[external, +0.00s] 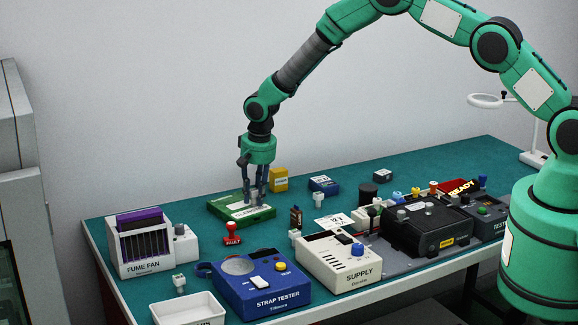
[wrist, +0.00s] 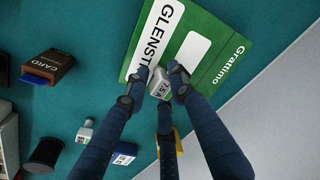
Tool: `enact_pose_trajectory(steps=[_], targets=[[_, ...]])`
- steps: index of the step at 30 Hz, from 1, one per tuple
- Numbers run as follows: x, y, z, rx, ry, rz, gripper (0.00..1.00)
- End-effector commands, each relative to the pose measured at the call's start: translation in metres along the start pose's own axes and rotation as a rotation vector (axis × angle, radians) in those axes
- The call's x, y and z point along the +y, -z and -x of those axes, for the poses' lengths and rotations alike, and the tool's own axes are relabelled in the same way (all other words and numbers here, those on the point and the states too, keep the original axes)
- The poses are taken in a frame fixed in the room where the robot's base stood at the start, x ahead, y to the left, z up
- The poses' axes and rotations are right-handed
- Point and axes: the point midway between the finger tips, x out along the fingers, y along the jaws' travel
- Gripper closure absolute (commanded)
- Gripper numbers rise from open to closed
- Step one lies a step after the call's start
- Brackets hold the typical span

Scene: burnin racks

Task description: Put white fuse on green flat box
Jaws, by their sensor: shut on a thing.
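The green flat box (external: 262,215) lies at the back left of the table, with a white label on top. My gripper (external: 254,200) is over the box, fingers pointing down, tips close to its top. In the wrist view my gripper (wrist: 165,76) is shut on a small white fuse (wrist: 160,86) marked with an amp rating. The green flat box (wrist: 207,75) shows behind the fuse, which is near the box's edge in that view. The fuse is mostly hidden by the fingers in the external view. I cannot tell whether it touches the box.
Other white fuses stand on the table, one at the front (external: 180,284) and one near the middle (external: 294,238). A yellow box (external: 279,180) and a blue box (external: 324,185) stand behind and right.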

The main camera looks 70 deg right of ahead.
Motion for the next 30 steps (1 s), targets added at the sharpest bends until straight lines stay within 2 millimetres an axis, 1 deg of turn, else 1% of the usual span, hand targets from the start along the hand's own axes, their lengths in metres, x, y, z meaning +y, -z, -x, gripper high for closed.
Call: enact_pose_trajectory(steps=[5, 6, 9, 23, 26, 30], targets=[[0.000, 0.000, -0.003, 0.000, 0.000, 0.000, 1.00], [0.000, -0.001, -0.004, 0.000, 0.000, 0.000, 0.74], [0.000, 0.000, -0.003, 0.000, 0.000, 0.000, 0.57], [0.000, 0.000, 0.001, 0.000, 0.000, 0.000, 0.57], [0.000, 0.001, 0.006, 0.001, 0.001, 0.000, 0.57], [0.000, 0.000, 0.018, 0.001, 0.000, 0.000, 0.57]])
